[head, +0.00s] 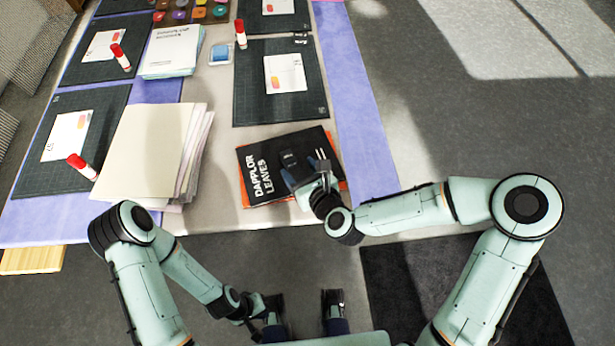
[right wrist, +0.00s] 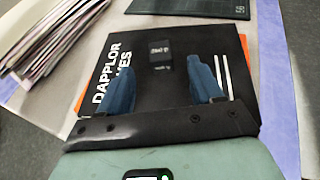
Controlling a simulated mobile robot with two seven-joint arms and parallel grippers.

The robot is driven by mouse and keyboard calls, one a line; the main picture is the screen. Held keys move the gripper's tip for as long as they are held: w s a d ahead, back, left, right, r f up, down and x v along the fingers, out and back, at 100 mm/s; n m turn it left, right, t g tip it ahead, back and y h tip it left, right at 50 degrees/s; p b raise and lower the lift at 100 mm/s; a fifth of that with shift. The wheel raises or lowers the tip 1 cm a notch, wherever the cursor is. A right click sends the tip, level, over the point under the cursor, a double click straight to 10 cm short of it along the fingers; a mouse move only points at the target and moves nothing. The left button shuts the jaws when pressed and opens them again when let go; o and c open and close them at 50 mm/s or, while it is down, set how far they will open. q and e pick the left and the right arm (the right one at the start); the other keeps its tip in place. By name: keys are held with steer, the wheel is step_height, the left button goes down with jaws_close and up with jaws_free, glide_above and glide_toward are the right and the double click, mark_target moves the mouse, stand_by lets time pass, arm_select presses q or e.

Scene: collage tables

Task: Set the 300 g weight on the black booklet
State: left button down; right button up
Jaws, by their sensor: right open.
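The black booklet with white lettering "DAPPLOR LEAVES" (head: 258,160) lies near the table's front edge, over an orange-edged sheet or booklet; it also shows in the right wrist view (right wrist: 113,55). The small dark weight (head: 288,158) rests on the booklet, near its middle, with pale markings on its face in the right wrist view (right wrist: 160,52). My right gripper (head: 306,168) is open just in front of the weight, over the booklet. Its two blue fingers (right wrist: 162,85) are apart with nothing between them. My left gripper (head: 262,306) is low, off the table's front edge; its fingers are unclear.
A stack of cream papers (head: 150,150) stands left of the booklet. Dark cutting mats (head: 305,105) with cards, red-capped glue sticks (head: 82,166), a paper pile (head: 172,50) and a blue pad (head: 221,54) lie farther back. Bare table surrounds the booklet's left side.

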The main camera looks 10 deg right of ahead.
steer(key=v, duration=0.4)
steer(key=shift+s+r+p, duration=0.15)
steer(key=shift+s+p, duration=0.05)
steer(key=shift+p, duration=0.1)
arm_select(q)
steer(key=shift+s+r, duration=0.1)
steer(key=shift+r, duration=0.2)
